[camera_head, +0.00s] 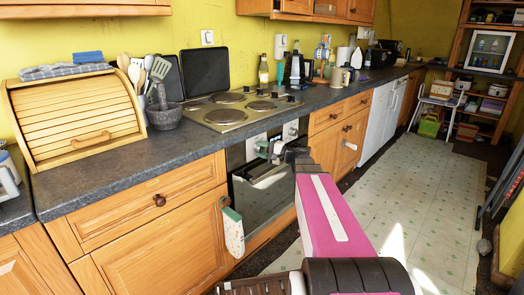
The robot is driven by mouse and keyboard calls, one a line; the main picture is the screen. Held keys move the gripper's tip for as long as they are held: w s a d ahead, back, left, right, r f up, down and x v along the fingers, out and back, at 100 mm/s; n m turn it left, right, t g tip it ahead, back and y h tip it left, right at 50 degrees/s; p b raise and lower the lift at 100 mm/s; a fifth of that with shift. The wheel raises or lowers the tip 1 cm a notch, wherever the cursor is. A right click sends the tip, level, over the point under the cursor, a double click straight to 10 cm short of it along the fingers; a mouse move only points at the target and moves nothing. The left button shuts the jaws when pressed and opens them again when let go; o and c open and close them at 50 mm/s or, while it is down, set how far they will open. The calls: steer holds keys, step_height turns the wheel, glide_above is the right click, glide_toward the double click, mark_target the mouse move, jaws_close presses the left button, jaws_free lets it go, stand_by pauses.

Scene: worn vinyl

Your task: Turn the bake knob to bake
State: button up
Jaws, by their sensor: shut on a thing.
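The oven (265,192) is built into the counter below the hob, with a dark glass door and a pale control panel (255,141) along its top. A small knob (292,131) shows at the right part of the panel. My gripper (268,149) reaches the panel from the front, at the end of my pink and black arm. It is shut on a knob at the panel, which I take to be the bake knob. My fingers and wrist mostly hide that knob, so its marking and angle cannot be read.
A hob (236,108) with several plates lies above the oven. A wooden bread bin (78,117) and a utensil pot (164,116) stand left on the counter. A cloth or mitt (233,231) hangs at the oven's left edge. The floor (405,190) to the right is mostly clear.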

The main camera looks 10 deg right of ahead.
steer(key=shift+m, duration=0.6)
steer(key=o, duration=0.9)
steer(key=shift+o, duration=0.2)
steer(key=shift+d, duration=0.1)
steer(key=v, duration=1)
steer(key=shift+s+d+f, duration=0.2)
steer(key=shift+s+f, duration=0.05)
steer(key=shift+f, duration=0.1)
